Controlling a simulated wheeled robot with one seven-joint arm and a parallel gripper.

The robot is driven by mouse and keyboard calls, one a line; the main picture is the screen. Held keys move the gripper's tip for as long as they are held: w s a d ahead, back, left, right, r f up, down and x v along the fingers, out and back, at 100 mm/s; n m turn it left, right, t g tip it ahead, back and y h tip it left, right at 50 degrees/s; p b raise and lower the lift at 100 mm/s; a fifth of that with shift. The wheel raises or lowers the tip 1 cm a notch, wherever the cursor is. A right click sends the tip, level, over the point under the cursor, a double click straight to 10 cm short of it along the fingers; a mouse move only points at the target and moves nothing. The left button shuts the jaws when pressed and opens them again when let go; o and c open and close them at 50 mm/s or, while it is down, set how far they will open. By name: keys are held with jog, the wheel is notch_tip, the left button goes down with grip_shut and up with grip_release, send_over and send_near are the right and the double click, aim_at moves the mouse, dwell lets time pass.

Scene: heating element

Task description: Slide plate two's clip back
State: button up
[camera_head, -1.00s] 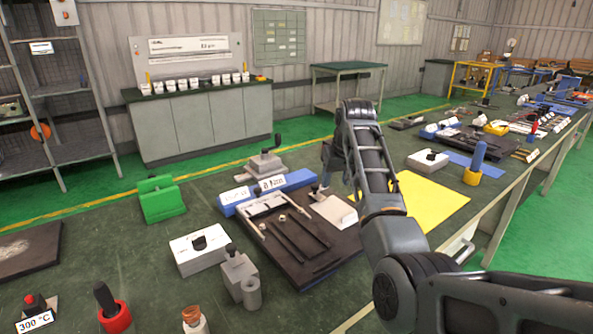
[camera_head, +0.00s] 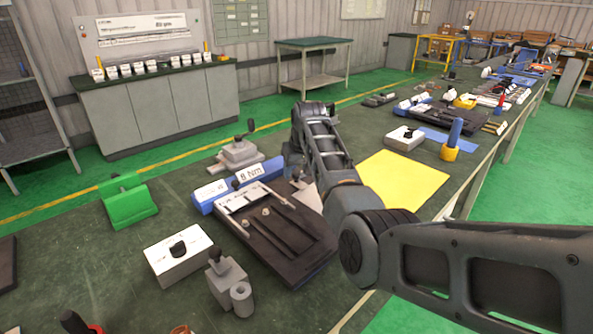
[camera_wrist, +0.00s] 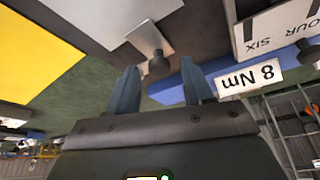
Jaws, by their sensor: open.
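A dark slotted board (camera_head: 262,252) lies on the bench with pale fittings and small round studs. I cannot tell which part is plate two. In the wrist view a pale flat plate (camera_wrist: 105,18) carries a dark round knob (camera_wrist: 158,66), possibly the clip's. My gripper (camera_wrist: 160,85) is open, with its blue-grey fingers on either side of the knob in the picture. I see no contact, and the depth between them is unclear. In the head view my forearm hides the gripper's fingertips and the board's right corner.
Behind the board is a blue block (camera_head: 205,205) with an "8 Nm" label (camera_head: 250,172). A white box (camera_head: 178,255) and a grey clamp block (camera_head: 228,285) stand at its left. A yellow sheet (camera_head: 405,180) lies flat to the right, mostly clear.

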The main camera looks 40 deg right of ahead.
jog(key=shift+w+f, duration=0.1)
jog(key=shift+f, duration=0.2)
jog(key=shift+c, duration=0.5)
grip_shut()
